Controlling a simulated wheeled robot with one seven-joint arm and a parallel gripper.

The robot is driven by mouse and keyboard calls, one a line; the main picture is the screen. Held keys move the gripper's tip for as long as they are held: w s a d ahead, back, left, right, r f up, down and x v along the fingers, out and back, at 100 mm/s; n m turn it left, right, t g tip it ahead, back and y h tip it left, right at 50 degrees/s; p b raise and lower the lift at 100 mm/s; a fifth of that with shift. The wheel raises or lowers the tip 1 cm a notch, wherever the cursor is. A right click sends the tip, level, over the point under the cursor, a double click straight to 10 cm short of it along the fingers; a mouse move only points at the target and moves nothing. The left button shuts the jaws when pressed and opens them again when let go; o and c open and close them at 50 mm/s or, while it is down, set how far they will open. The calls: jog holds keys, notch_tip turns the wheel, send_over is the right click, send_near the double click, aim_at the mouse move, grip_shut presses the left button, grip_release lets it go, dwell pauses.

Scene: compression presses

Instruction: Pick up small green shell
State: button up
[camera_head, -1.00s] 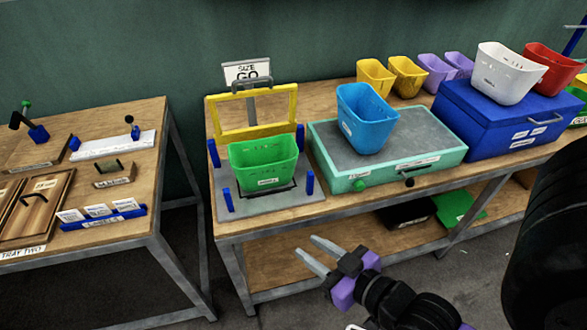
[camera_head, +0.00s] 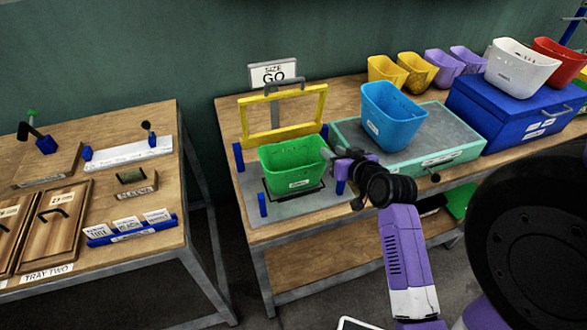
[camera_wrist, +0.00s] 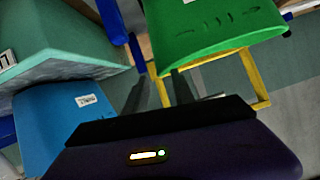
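The small green shell (camera_head: 292,165) is an open-topped green bin with a white label. It sits upright on a grey plate (camera_head: 270,205) between blue posts, in front of a raised yellow frame (camera_head: 285,112). My gripper (camera_head: 332,158) is at the shell's right side, near its upper rim; I cannot tell whether it touches. In the wrist view the green shell (camera_wrist: 215,30) fills the top centre, and my gripper's dark fingers (camera_wrist: 158,90) stand apart with nothing seen between them. The fingertips are partly hidden in the head view.
A blue bin (camera_head: 392,118) stands on a teal box (camera_head: 445,140) close right of my gripper. A blue box (camera_head: 520,112) carries a white bin (camera_head: 518,70). Yellow and purple bins line the back. A second table (camera_head: 200,232) on the left holds trays and cards.

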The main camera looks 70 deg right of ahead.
aim_at(318, 144)
jog(key=shift+p+x, duration=0.75)
jog(key=shift+x, duration=2.95)
jog(key=shift+a+f, duration=0.1)
jog(key=shift+f, duration=0.05)
jog(key=shift+c, duration=0.4)
grip_shut()
jog(key=shift+f, duration=0.15)
